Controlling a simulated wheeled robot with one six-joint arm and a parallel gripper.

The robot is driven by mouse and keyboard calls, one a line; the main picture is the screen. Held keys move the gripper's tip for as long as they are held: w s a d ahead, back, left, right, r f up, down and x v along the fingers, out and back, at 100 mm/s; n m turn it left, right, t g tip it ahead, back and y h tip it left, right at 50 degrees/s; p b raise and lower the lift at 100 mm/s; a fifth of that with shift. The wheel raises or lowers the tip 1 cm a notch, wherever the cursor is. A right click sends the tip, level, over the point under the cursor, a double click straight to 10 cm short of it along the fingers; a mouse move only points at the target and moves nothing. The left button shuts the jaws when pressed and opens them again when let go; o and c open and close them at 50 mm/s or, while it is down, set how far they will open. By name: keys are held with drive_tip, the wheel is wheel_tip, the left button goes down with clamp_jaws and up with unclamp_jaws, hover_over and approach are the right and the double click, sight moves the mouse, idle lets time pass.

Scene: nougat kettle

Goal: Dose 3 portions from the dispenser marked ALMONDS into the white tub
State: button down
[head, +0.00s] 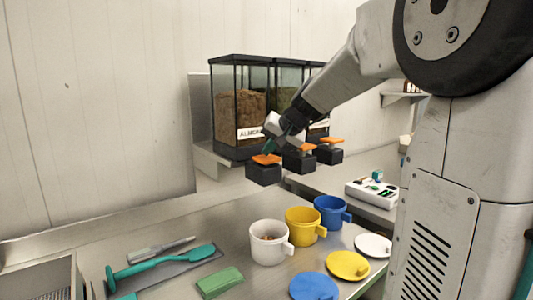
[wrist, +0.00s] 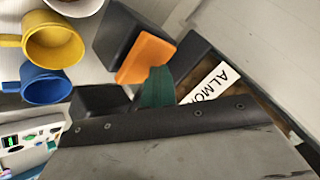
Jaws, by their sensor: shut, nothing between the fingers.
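The dispenser marked ALMONDS (head: 238,108) is the leftmost clear bin, full of brown pieces; its label (wrist: 208,84) is partly hidden. Its orange lever (head: 266,159) sits on the black outlet (head: 264,175) and also shows in the wrist view (wrist: 146,58). The white tub (head: 268,245) stands upright on the counter below that outlet, with some brown pieces inside; only its edge shows in the wrist view (wrist: 68,4). My gripper (head: 270,146) is shut and empty, its green fingertips (wrist: 157,88) close by the orange lever. I cannot tell whether they touch it.
A yellow tub (head: 304,226) and a blue tub (head: 331,211) stand behind the white one. Lids (head: 348,265) lie to the right. A green sponge (head: 220,282) and a teal utensil (head: 160,262) lie to the left. More dispensers with orange levers (head: 300,147) adjoin my gripper.

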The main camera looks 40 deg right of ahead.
sight(269, 158)
drive_tip(key=shift+r, duration=1.4)
drive_tip(key=shift+r, duration=2.5)
